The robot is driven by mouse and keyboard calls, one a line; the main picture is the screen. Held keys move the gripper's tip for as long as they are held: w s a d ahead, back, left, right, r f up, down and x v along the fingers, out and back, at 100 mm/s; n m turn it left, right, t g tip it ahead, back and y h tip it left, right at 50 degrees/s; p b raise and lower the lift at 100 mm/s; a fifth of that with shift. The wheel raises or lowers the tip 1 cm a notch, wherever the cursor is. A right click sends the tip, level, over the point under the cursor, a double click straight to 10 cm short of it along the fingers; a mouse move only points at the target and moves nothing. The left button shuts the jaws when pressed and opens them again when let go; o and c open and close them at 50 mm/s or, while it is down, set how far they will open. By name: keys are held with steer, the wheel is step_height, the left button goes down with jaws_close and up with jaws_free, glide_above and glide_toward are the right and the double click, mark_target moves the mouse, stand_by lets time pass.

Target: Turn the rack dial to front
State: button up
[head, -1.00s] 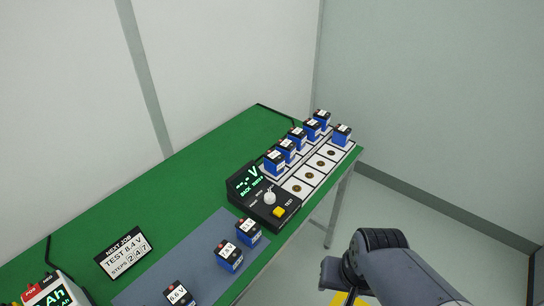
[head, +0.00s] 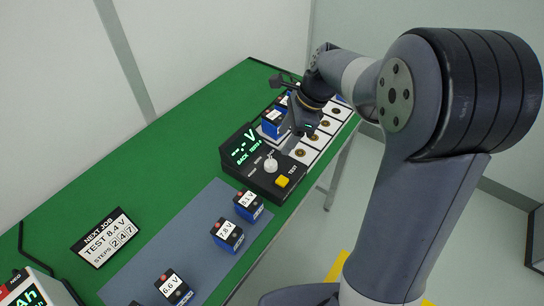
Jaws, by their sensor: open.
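The rack dial (head: 270,165) is a white knob on the black tester box (head: 262,178) at the near end of the rack. The box's green display (head: 241,148) reads "-.- V" with a line below that appears to start "BACK". A yellow TEST button (head: 282,181) sits beside the dial. My gripper (head: 296,136) is open, hanging over the near end of the rack, just beyond the dial and apart from it. My arm hides much of the rack and most batteries on it. I cannot read which way the dial points.
Blue batteries labelled 8.1 (head: 248,205), 7.8 (head: 227,235) and 6.6 (head: 174,287) stand on a grey mat (head: 190,238). A sign (head: 105,238) reads "TEST 8.4 V, STEPS 2 4 7". One blue rack battery (head: 274,123) stands close to my gripper.

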mark_target(272, 161)
steer(key=x, duration=0.9)
steer(key=shift+f, duration=0.2)
steer(key=c, duration=1)
